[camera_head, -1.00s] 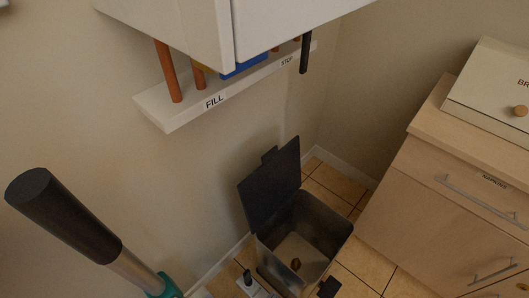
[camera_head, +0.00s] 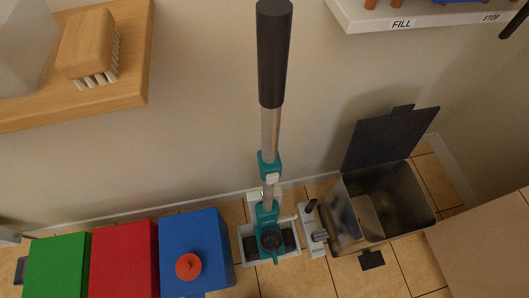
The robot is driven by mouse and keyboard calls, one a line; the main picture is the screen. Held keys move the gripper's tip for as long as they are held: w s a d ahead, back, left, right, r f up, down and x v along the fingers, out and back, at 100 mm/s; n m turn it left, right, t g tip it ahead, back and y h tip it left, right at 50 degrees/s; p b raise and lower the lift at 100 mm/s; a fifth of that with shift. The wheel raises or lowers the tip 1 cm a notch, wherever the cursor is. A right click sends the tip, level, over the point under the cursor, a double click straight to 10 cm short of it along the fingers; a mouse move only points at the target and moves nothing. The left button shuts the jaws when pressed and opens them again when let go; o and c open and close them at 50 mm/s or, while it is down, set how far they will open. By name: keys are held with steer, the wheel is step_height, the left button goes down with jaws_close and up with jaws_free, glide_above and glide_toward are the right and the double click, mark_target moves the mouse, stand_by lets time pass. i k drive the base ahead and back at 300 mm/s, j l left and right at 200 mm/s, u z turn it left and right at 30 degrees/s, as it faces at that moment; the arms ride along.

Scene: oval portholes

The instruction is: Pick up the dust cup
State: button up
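A stick vacuum (camera_head: 269,140) with a black handle, a grey tube and teal fittings stands upright against the wall in the middle of the head view. Low on it is a dark rounded part with a teal rim (camera_head: 270,239), which looks like the dust cup; it sits above a grey-and-white floor base (camera_head: 252,240). Seen from above, I cannot tell how the cup is attached or whether anything is in it. My gripper is not in view.
An open metal bin (camera_head: 385,210) with its dark lid up stands to the right, beside a small grey stand with black pegs (camera_head: 314,232). Green (camera_head: 57,265), red (camera_head: 122,258) and blue (camera_head: 195,248) boxes stand left. A wooden shelf (camera_head: 130,60) holds a brush (camera_head: 88,47).

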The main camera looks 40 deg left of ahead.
mark_target(271, 239)
steer(key=k+u, duration=0.35)
steer(key=k, duration=0.2)
steer(key=k+j+u, duration=0.2)
steer(key=k+u, duration=0.15)
steer(key=k, duration=0.25)
